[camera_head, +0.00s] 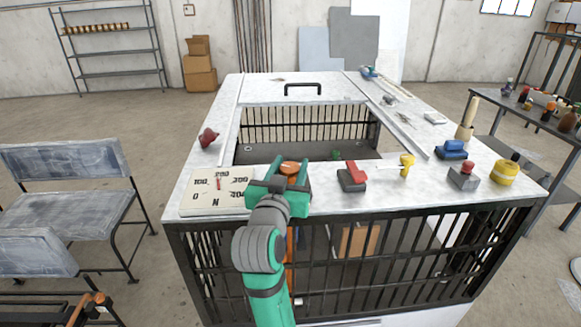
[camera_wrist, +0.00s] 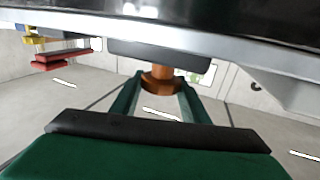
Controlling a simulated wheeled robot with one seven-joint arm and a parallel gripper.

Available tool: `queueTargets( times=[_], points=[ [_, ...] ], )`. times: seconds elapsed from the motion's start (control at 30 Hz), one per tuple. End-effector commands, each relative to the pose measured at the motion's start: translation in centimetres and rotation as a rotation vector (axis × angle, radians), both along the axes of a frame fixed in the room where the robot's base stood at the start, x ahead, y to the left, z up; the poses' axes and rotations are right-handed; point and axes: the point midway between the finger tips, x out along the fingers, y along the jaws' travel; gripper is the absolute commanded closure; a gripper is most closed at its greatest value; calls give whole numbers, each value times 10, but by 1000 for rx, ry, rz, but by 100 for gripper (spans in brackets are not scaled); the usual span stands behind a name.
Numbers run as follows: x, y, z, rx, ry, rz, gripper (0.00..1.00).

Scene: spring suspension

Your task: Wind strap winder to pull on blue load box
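My green gripper (camera_head: 287,178) is at the near edge of the white-topped table, with its fingers on either side of an orange-brown round knob (camera_head: 290,167), which appears to be the strap winder. In the wrist view the knob (camera_wrist: 160,82) hangs on a short shaft below a dark plate, between the green fingers (camera_wrist: 160,100). The knob nearly fills the gap, but I cannot tell whether the fingers press on it. I cannot make out a blue load box for sure; the inside of the cage under the table is partly hidden by bars and my arm.
A white dial board (camera_head: 217,191) lies left of my gripper. A red-handled block (camera_head: 352,176) and a yellow piece (camera_head: 407,164) stand to the right. A blue object (camera_head: 451,149) sits farther right. A brown box (camera_head: 358,240) shows behind the bars (camera_head: 430,250).

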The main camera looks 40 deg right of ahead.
Motion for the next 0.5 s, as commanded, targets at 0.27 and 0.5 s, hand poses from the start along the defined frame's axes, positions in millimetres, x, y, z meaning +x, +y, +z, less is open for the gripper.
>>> queueTargets(
  times=[0.27,0.5],
  points=[
    [0,1,0,1,1,-45,81],
    [2,2,0,1,1,-181,81]
  ],
)
